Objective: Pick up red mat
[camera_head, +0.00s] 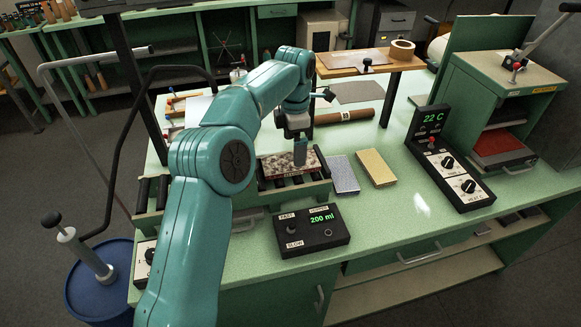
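My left arm reaches in from the lower left. Its gripper (300,152) points down at a speckled mat with a dark reddish-brown edge (277,166), which lies on the roller bed. The fingers hide part of this mat; I cannot tell whether they touch it or are open or shut. A flat red piece (498,143) lies inside the green press-like cabinet (481,98) at the right. I cannot tell for certain which of these two is the red mat. My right gripper is not in view.
A grey mat (343,174) and a yellow mat (377,168) lie right of the rollers. A "200 ml" control box (312,231) stands in front, and a "22 C" panel (447,160) stands right. A raised wooden shelf (343,68) is behind.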

